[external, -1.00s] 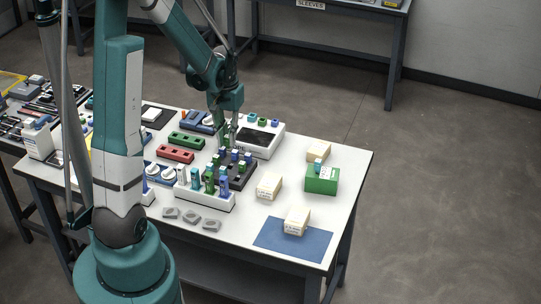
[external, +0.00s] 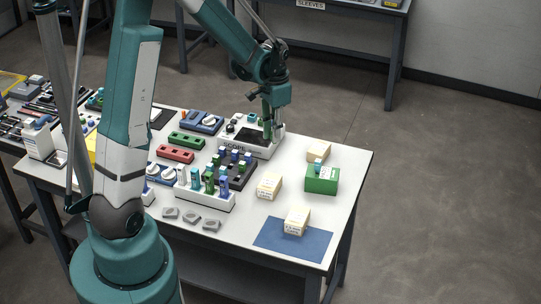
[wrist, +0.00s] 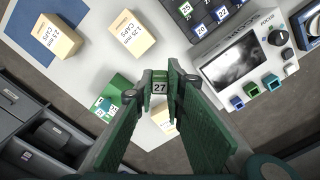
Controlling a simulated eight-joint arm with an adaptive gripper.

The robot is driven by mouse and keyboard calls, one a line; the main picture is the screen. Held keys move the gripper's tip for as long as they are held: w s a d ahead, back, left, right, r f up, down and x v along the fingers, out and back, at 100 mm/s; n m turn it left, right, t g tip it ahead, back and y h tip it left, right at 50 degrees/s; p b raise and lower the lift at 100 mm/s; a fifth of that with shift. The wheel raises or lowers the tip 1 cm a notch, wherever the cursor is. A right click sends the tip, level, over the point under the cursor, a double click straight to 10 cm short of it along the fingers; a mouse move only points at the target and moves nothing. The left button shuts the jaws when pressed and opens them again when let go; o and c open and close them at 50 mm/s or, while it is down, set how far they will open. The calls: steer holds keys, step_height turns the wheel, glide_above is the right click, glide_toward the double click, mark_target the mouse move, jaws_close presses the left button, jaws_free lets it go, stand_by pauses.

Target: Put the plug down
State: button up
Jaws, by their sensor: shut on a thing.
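My gripper (external: 270,136) is at the right end of the white scope unit in the external view. In the wrist view its green fingers (wrist: 160,90) are shut on a green plug (wrist: 160,86) with a white label reading 27. The plug is held between the fingertips; its lower end is hidden. The scope (wrist: 240,62) lies to the right in the wrist view, with a grey screen and a focus knob. Blue, green and teal pieces line its near edge. A dark rack (external: 241,180) holds several blue and green plugs.
A green box (external: 322,180) and cream cap boxes (external: 269,185) stand on the right of the white table. One cream box sits on a blue mat (external: 262,238). A white rack (external: 205,203) with upright plugs and several grey pieces are at the front.

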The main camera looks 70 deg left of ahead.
steer(key=w+d+r+m+p, duration=0.3)
steer(key=w+d+m, duration=0.6)
steer(key=w+d, duration=0.4)
steer(key=shift+w+d+r+m, duration=0.2)
steer(key=shift+w+d+m, duration=0.1)
steer(key=shift+d, duration=0.15)
steer(key=shift+f, duration=0.15)
glide_above(327, 175)
steer(key=shift+w+f, duration=0.15)
steer(key=shift+f, duration=2.9)
steer(key=shift+f, duration=1.85)
steer(key=shift+f, duration=0.2)
